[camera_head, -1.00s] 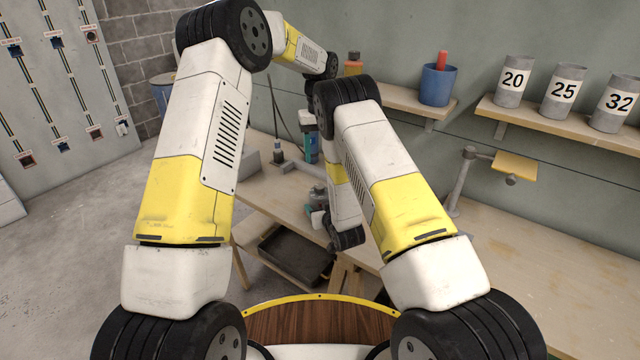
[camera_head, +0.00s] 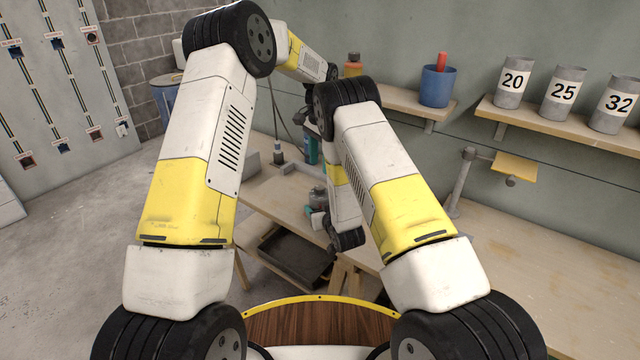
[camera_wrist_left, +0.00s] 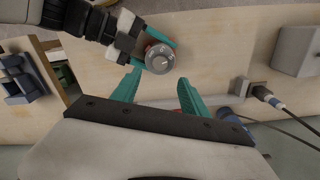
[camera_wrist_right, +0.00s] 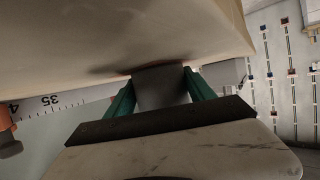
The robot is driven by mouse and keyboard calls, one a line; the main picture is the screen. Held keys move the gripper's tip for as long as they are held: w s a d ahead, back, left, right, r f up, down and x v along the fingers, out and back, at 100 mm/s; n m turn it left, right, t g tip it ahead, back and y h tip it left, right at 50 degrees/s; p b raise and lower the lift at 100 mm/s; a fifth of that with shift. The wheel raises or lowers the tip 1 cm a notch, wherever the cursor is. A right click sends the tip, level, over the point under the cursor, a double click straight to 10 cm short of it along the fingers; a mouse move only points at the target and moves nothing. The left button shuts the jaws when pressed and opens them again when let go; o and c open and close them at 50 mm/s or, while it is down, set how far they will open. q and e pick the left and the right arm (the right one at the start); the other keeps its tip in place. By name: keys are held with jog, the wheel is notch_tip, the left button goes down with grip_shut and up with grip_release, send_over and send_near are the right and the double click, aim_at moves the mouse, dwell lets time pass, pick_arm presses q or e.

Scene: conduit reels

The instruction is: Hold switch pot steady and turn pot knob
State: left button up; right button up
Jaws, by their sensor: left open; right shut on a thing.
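The switch pot is a small grey pot whose round knob (camera_wrist_left: 160,57) has pale marks on its face. The left wrist view shows the knob just beyond my left gripper (camera_wrist_left: 159,78), whose teal fingers are spread and empty. My right gripper (camera_wrist_right: 158,92) is shut on the grey pot body (camera_wrist_right: 160,90). Its teal fingers also show beside the knob in the left wrist view. In the head view, the pot (camera_head: 318,196) is small and partly hidden by my right arm. My left gripper (camera_head: 311,158) is above it there.
The pot is over a wooden bench (camera_head: 270,195). A black tray (camera_head: 290,255) lies below. A blue cup (camera_head: 437,86) and numbered grey tubes (camera_head: 563,82) stand on wall shelves. In the left wrist view, a grey box (camera_wrist_left: 297,50) and a cable plug (camera_wrist_left: 265,94) are at the right.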

aim_at(320, 187)
pick_arm(q)
notch_tip(320, 187, down, 8)
jog(key=shift+f, duration=0.2)
grip_shut()
dwell(0.4)
